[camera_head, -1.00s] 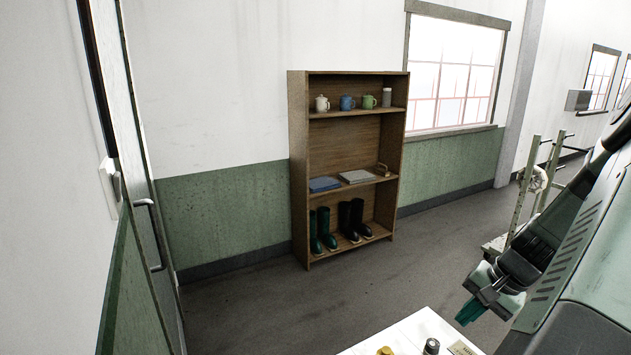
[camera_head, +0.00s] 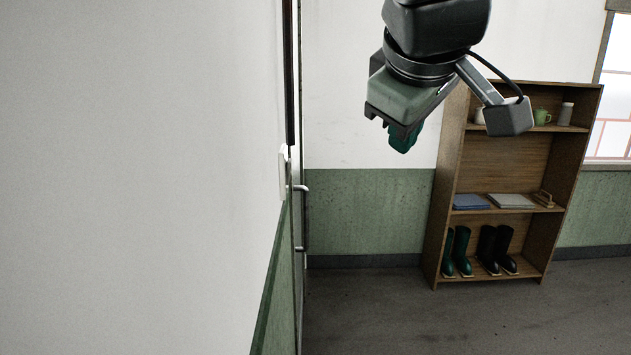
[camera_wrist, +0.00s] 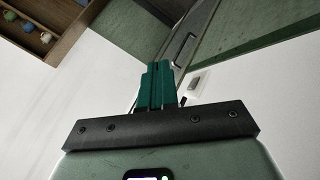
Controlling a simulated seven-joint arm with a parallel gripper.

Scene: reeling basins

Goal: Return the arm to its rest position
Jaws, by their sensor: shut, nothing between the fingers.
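My gripper (camera_head: 404,138) hangs at the top of the head view, in front of the white wall and left of the shelf's top. Its green fingers point down and are together with nothing between them. In the wrist view my gripper (camera_wrist: 155,72) shows its two green fingers side by side, closed. The wrist and part of the arm are above it, cut off by the top edge of the picture.
A near wall (camera_head: 140,180) fills the left, beside a door handle (camera_head: 303,218). Grey floor (camera_head: 375,305) lies open below. The window (camera_head: 612,95) is at the right edge.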

